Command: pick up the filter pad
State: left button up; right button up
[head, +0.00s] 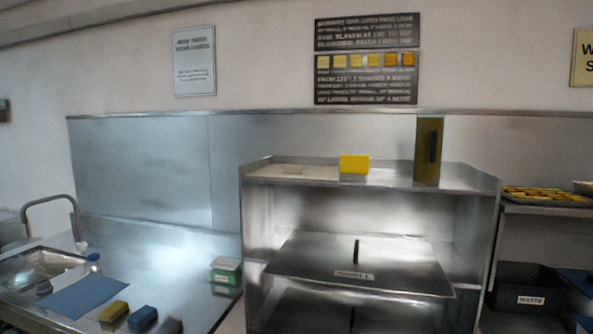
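Nothing in view is plainly marked as the filter pad. A pale, flat cream patch (318,173) lies on the left of the steel unit's top and may be it; I cannot tell for sure. A small pale piece (293,169) shows at its back edge. A yellow block (354,165) stands just right of the patch. Neither of my grippers is in view.
A tall dark yellow container (428,152) stands right on the unit's top (455,178). A labelled steel lid (395,265) is below. The left counter (165,255) holds a blue sheet (82,297), several small blocks and a green-and-white box (225,271). A black waste bin (528,285) is right.

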aim_at(306, 172)
jog(key=z, duration=2.5)
jog(key=i, duration=1.45)
jog(key=u, duration=3.25)
jog(key=i, duration=0.95)
jog(key=z, duration=0.05)
